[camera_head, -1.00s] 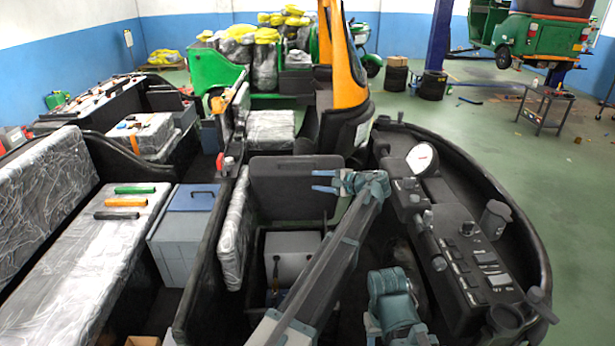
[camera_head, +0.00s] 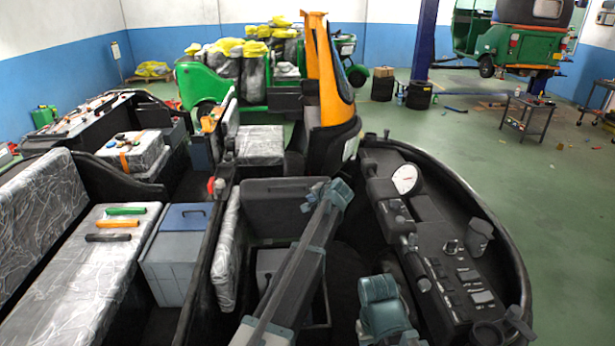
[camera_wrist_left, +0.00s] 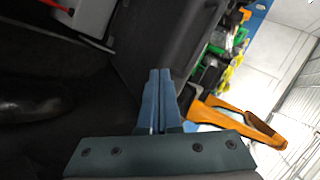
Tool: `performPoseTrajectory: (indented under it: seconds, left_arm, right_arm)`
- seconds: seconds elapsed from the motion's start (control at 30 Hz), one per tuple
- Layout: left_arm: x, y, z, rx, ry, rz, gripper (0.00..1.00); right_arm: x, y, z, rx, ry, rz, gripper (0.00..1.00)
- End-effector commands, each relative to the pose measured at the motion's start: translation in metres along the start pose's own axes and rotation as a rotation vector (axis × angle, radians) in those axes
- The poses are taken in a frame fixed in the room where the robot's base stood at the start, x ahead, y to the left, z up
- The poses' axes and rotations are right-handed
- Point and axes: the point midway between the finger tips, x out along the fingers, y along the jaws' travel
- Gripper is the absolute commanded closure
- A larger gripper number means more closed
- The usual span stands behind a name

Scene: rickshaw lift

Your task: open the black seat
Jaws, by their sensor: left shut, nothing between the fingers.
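The black seat (camera_head: 275,205) stands tipped up as a dark panel in the middle of the head view. An open compartment with a grey box (camera_head: 270,268) shows below it, partly hidden by my left arm. My left gripper (camera_head: 309,197) is at the panel's right part in the picture. In the left wrist view the gripper's blue fingers (camera_wrist_left: 158,95) lie together with nothing between them, and the dark panel (camera_wrist_left: 165,40) is just beyond their tips. I cannot tell whether they touch it. My right gripper is not in view.
A curved black console with a white gauge (camera_head: 404,179) and switches stands on the right. A wrapped backrest (camera_head: 226,258) stands left of the compartment, with a grey-blue box (camera_head: 172,265) farther left. Open green floor lies at the right.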

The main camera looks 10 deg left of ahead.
Motion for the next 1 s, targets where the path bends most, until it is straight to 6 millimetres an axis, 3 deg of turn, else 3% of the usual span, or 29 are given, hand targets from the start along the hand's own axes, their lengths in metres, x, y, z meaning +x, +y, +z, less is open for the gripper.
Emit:
performPoseTrajectory:
  seconds: [0.03, 0.1, 0.2, 0.37, 0.73, 1.0]
  left_arm:
    - [-0.008, -0.021, -0.003, -0.113, 0.073, 0.042, 1.0]
    - [-0.011, -0.035, -0.012, -0.271, 0.175, 0.097, 1.0]
    - [-0.017, -0.058, -0.021, -0.464, 0.292, 0.15, 1.0]
    - [-0.024, -0.081, -0.028, -0.642, 0.393, 0.19, 1.0]
    - [-0.016, -0.083, -0.033, -0.672, 0.411, 0.197, 1.0]
    - [0.017, -0.079, -0.048, -0.671, 0.41, 0.196, 1.0]
  right_arm:
    - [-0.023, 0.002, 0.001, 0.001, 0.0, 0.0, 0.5]
    - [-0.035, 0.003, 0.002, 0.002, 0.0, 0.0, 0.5]
    - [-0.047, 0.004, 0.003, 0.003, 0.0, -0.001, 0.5]
    - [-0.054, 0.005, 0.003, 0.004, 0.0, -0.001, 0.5]
    - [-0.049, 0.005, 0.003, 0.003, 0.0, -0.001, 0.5]
    - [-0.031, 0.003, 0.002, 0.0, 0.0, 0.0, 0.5]
